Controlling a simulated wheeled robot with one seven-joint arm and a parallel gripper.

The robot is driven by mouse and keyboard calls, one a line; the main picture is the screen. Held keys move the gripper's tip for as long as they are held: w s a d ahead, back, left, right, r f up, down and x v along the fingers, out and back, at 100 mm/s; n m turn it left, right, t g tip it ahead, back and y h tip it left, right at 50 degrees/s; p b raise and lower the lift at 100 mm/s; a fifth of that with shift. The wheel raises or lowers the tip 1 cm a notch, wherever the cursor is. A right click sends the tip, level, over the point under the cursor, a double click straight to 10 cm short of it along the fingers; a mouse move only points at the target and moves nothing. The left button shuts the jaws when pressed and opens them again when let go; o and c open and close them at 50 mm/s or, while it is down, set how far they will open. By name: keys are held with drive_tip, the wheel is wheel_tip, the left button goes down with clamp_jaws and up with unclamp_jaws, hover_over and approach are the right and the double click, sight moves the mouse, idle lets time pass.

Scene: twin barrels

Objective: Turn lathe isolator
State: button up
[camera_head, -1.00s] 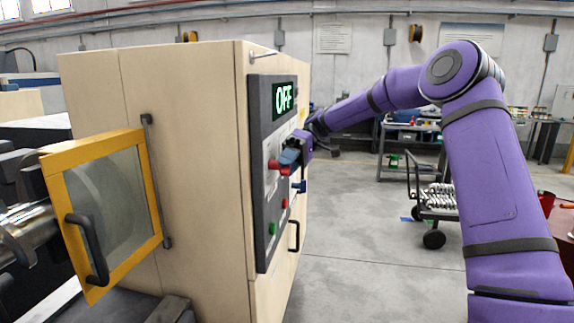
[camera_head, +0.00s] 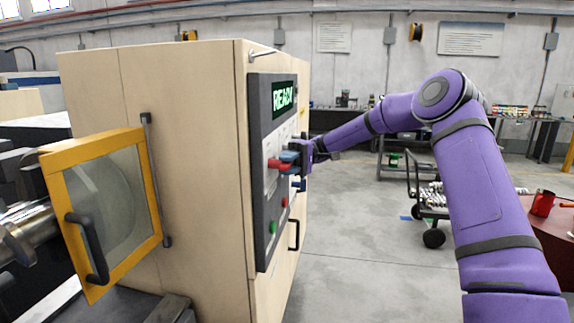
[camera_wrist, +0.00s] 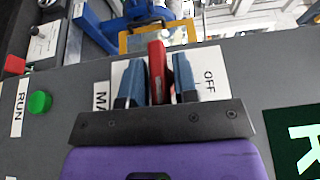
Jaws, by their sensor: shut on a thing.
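The lathe isolator is a red handle (camera_head: 278,165) on the dark control panel (camera_head: 262,190) of the beige lathe cabinet. My gripper (camera_head: 290,157) reaches it from the right. In the wrist view the red handle (camera_wrist: 158,72) stands between the two blue fingers of my gripper (camera_wrist: 160,88), which are shut on it. A white plate (camera_wrist: 212,65) behind the handle shows "OFF" on the right and a partly hidden label on the left. The green-lit display (camera_head: 284,99) reads "READ", with its end cut off by the viewing angle.
Below the isolator are a blue part (camera_head: 299,186), a red button (camera_head: 285,203) and a green button (camera_head: 272,228). The RUN label is by the green button (camera_wrist: 39,102) in the wrist view. A yellow-framed guard (camera_head: 105,215) stands out at left.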

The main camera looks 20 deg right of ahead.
drive_tip(key=o, duration=0.7)
drive_tip(key=shift+r, duration=0.45)
drive_tip(key=o, duration=0.6)
drive_tip(key=r, duration=0.2)
drive_tip(key=shift+s+r, duration=0.25)
drive_tip(key=shift+r, duration=0.1)
drive_tip(key=s, duration=0.5)
drive_tip(key=s+r, duration=0.1)
drive_tip(key=s, duration=0.9)
drive_tip(key=shift+s+r, duration=0.15)
drive_tip(key=shift+s, duration=0.15)
drive_tip(key=c, duration=0.6)
